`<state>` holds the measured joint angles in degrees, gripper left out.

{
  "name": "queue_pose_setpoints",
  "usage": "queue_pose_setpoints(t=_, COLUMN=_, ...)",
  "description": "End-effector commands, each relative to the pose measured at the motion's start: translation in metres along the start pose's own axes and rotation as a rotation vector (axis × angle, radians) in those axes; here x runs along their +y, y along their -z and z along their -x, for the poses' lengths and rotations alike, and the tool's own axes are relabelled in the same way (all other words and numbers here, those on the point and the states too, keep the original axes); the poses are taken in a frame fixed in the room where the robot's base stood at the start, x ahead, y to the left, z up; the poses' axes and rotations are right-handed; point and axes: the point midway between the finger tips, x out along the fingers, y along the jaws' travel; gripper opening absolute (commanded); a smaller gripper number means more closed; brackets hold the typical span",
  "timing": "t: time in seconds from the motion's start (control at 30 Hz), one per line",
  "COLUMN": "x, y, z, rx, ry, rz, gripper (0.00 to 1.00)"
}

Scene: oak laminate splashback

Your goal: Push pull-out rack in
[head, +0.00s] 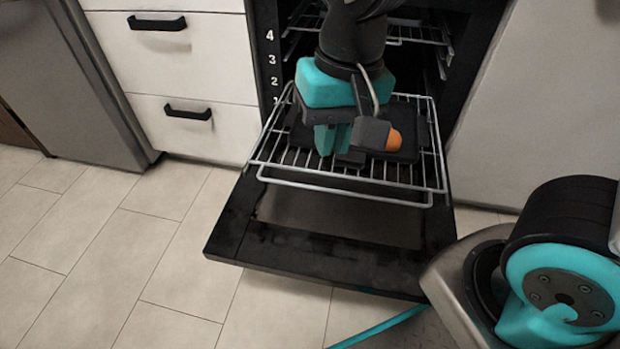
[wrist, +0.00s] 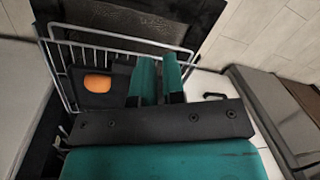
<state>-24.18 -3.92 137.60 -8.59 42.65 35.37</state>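The pull-out rack (head: 300,183) is a silver wire rack that sticks out of the oven over the lowered door. It also shows in the wrist view (wrist: 122,45). A dark tray (head: 405,151) lies on it, with an orange object (head: 394,141) on top, partly hidden by my gripper in the head view; it shows whole in the wrist view (wrist: 97,84). My gripper (head: 333,152) hangs over the rack, fingers pointing down, left of the orange object. In the wrist view, its teal fingers (wrist: 160,60) stand a narrow gap apart with nothing visible between them. Contact with the wires cannot be told.
The black oven door (head: 290,250) is lowered under the rack. Another wire rack (head: 410,35) sits higher inside the oven. White drawers (head: 195,75) with black handles stand to the left. The tiled floor (head: 110,250) at left is clear.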

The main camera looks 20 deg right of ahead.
Motion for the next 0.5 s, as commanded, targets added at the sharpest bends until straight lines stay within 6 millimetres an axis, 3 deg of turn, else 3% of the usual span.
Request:
queue_pose_setpoints(t=0.03, x=-0.002, y=0.014, z=-0.018, rx=0.006, ry=-0.062, rz=-0.148, gripper=0.00)
queue_pose_setpoints(t=0.2, x=-0.009, y=0.057, z=-0.059, rx=0.155, ry=-0.246, rz=-0.729, gripper=0.00)
queue_pose_setpoints(t=0.4, x=-0.024, y=0.089, z=-0.105, rx=0.485, ry=-0.333, rz=-1.347, gripper=0.00)
queue_pose_setpoints(t=0.5, x=-0.031, y=0.097, z=-0.120, rx=0.651, ry=-0.310, rz=-1.574, gripper=0.00)
